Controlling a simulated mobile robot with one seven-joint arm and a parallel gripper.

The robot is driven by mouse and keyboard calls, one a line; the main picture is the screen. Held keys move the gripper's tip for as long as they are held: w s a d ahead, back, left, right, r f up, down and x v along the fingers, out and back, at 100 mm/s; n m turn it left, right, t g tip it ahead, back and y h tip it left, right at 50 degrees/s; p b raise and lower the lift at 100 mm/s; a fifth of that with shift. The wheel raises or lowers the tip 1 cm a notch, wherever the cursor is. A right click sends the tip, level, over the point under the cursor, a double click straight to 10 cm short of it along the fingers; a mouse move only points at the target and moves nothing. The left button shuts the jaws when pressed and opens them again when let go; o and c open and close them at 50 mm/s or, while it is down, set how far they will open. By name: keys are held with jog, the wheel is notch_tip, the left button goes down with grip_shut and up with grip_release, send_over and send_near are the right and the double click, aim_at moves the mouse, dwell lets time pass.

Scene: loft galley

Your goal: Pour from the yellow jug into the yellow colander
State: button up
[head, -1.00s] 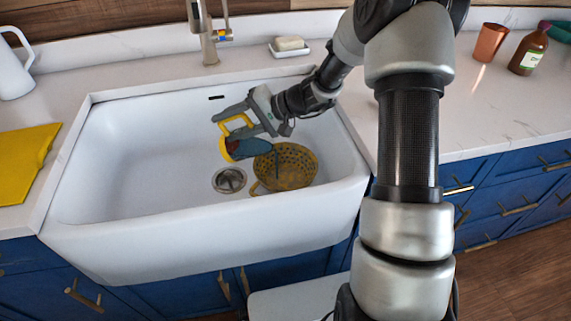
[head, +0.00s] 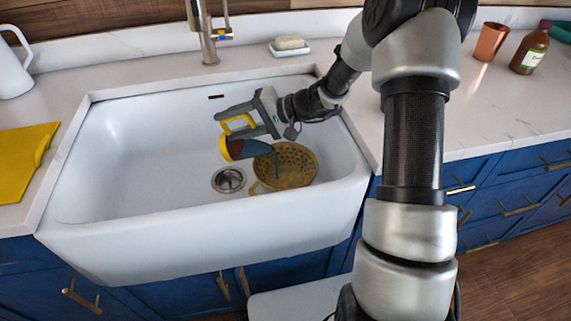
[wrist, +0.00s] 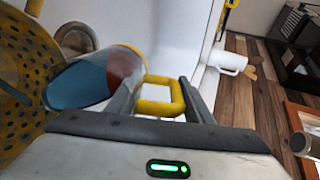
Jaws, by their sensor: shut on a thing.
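The yellow jug (head: 232,149) is held over the sink, tipped far onto its side. Its yellow end points left in the head view, its blue-grey end right. A thin dark stream drops from the right end into the yellow colander (head: 300,160), which sits on the sink floor. My gripper (head: 236,121) is shut on the jug's yellow handle. In the wrist view the handle (wrist: 159,106) is between my fingers, and the jug's clear body (wrist: 80,86) shows blue and dark red. The perforated colander (wrist: 18,100) is at left there. The liquid level inside the colander is unclear.
The white sink (head: 130,140) surrounds the colander, with its drain (head: 229,180) just left. The tap (head: 206,35) and a soap dish (head: 290,47) stand behind. A yellow board (head: 22,160) lies left; a copper cup (head: 491,42) and brown bottle (head: 530,50) stand right.

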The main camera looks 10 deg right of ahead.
jog(key=shift+d+y+b, duration=0.25)
jog(key=shift+y+b, duration=0.05)
